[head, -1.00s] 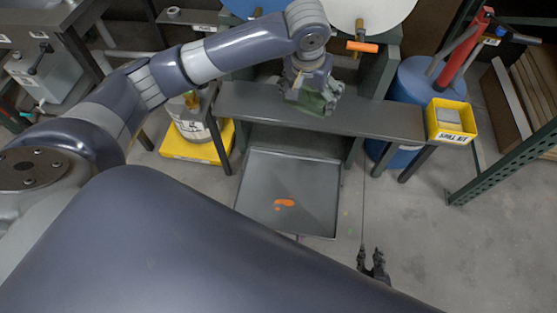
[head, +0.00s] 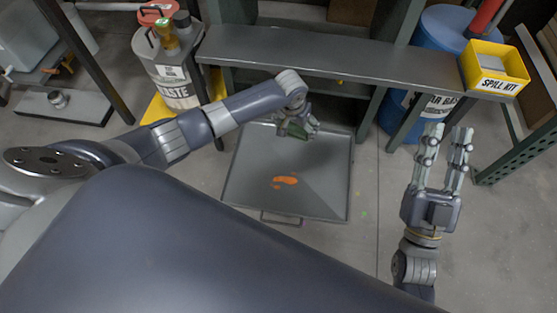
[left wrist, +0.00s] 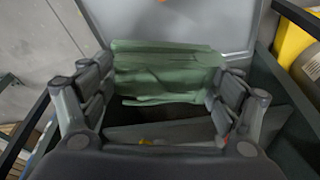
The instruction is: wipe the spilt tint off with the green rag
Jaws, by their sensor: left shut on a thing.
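The green rag (head: 297,131) is in my left gripper (head: 299,124), over the far part of the grey metal tray (head: 325,203) on the floor. In the left wrist view the rag (left wrist: 165,73) spans between the two fingers (left wrist: 160,90), which are shut on it. The spilt tint (head: 285,181) is an orange smear with small specks beside it, on the tray's floor, nearer than the rag and apart from it. My right gripper (head: 447,132) is open and empty, fingers up, right of the tray. The gap between rag and tray cannot be judged exactly.
A grey bench (head: 320,48) runs behind the tray, bearing a yellow spill kit bin (head: 497,78) at its right end. A waste can (head: 172,77) stands at back left, and a blue drum (head: 440,38) behind the bench.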

